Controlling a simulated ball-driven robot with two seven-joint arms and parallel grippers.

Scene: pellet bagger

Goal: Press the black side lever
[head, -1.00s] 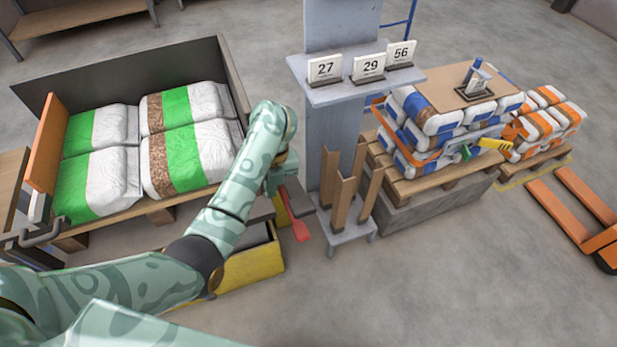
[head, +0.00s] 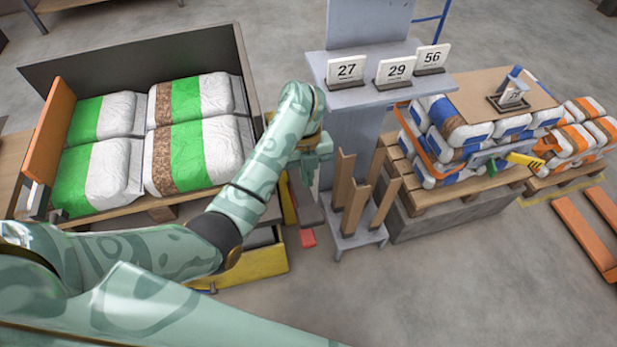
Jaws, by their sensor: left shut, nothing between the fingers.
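A dark grey-black flat lever (head: 309,212) sticks out beside the yellow-edged machine, just left of the wooden posts. A red piece (head: 308,238) shows just below it. My left gripper (head: 309,180) is shut and empty, pointing down just above the dark lever. I cannot tell whether the fingertips touch it. My left forearm hides part of the machine behind the lever. My right gripper is not in view.
A large bin (head: 130,55) holds several green-and-white bags at the left. A grey column carries number cards (head: 346,72). Upright wooden posts (head: 356,208) stand close right of my gripper. Stacked bags (head: 470,130) lie on a pallet farther right. Floor in front is clear.

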